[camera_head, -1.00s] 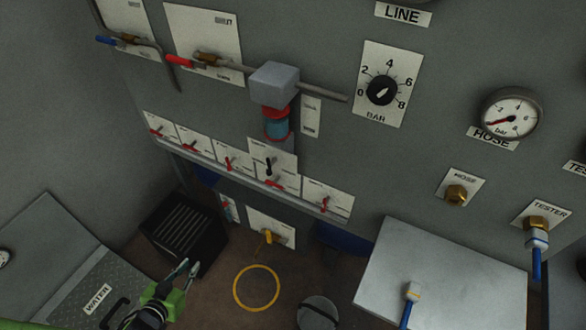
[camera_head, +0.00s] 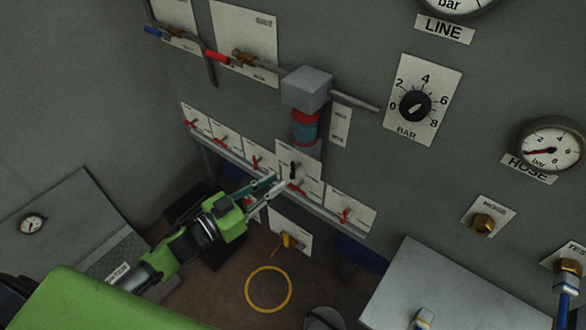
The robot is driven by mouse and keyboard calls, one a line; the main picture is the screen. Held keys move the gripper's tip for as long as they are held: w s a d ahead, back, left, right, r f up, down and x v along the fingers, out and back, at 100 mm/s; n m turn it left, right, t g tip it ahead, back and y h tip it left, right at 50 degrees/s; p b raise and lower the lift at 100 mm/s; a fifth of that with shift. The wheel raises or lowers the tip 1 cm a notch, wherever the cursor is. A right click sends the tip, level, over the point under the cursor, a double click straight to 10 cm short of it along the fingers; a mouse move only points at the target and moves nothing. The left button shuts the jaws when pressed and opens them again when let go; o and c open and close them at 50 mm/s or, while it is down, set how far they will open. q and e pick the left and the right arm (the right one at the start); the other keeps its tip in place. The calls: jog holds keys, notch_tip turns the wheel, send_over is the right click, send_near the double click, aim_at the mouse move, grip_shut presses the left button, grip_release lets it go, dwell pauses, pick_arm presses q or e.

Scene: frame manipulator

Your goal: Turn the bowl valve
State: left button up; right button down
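A valve with an upright black handle (camera_head: 293,169) sits on a white label plate (camera_head: 307,187) directly under the red and teal bowl (camera_head: 305,128). It looks like the bowl valve, but the label is too small to read. A red lever lies just below the black handle. My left gripper (camera_head: 281,184) reaches in from the lower left. Its fingers look apart, with nothing visible between them. Their tips are close to the lower left of the black handle; I cannot tell if they touch anything. My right gripper is out of view.
Several red-handled valves line the ledge (camera_head: 236,156) on both sides. Above are a grey block (camera_head: 307,90) with a pipe, a BAR knob (camera_head: 415,105) and a HOSE gauge (camera_head: 551,144). A yellow valve (camera_head: 287,241) and yellow ring (camera_head: 268,290) are below.

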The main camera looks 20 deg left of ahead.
aim_at(293, 178)
pick_arm(q)
jog(key=p+x, duration=0.1)
jog(key=x, duration=0.6)
grip_shut()
